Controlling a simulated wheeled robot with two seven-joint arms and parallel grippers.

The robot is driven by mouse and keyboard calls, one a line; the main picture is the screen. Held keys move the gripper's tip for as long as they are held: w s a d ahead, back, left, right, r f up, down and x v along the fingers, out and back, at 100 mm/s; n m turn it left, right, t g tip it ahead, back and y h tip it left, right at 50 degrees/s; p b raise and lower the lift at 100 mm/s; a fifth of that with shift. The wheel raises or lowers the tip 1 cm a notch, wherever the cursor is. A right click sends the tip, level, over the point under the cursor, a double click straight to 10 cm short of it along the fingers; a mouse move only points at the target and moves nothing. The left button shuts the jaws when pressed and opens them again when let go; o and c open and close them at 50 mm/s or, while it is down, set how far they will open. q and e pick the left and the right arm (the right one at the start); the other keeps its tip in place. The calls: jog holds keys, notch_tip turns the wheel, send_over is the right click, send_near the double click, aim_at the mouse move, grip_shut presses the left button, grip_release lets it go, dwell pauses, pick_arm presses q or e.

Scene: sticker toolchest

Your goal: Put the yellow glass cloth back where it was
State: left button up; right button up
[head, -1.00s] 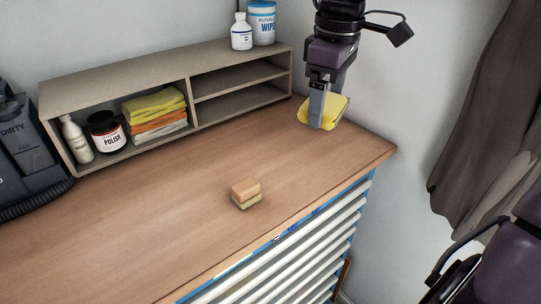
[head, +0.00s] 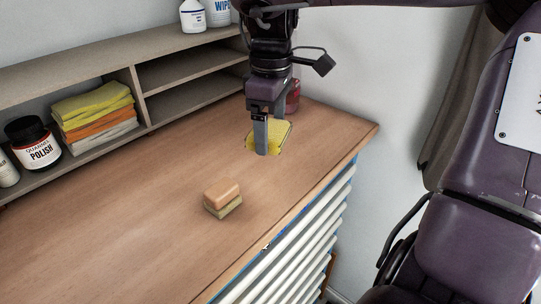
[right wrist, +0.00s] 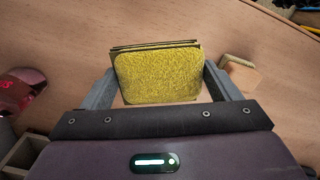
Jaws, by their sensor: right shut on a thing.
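The yellow cloth (head: 282,133) is folded and held between the fingers of my right gripper (head: 266,148), close over the right part of the wooden top. I cannot tell whether it touches the wood. The right wrist view shows the cloth (right wrist: 158,75) between the two fingers (right wrist: 160,88). A stack of folded cloths, yellow over orange over grey (head: 95,112), lies in the left bay of the grey shelf (head: 140,97). The two right compartments of the shelf look empty where I see them. My left gripper is not in view.
A sponge block (head: 222,196) sits mid-top; it also shows in the right wrist view (right wrist: 240,75). A red jar (head: 293,95) stands behind my right gripper. A polish jar (head: 36,145) is left of the stack. The left front of the wooden top (head: 110,235) is clear.

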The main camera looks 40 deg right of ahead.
aim_at(271, 169)
jog(key=shift+s+f, duration=0.1)
jog(key=shift+f, duration=3.25)
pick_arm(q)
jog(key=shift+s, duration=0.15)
pick_arm(e)
jog(key=shift+a, duration=0.1)
jog(key=o, duration=0.8)
jog(key=shift+c, duration=0.2)
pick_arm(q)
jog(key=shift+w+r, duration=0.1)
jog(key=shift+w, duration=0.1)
pick_arm(e)
jog(key=shift+r, duration=0.15)
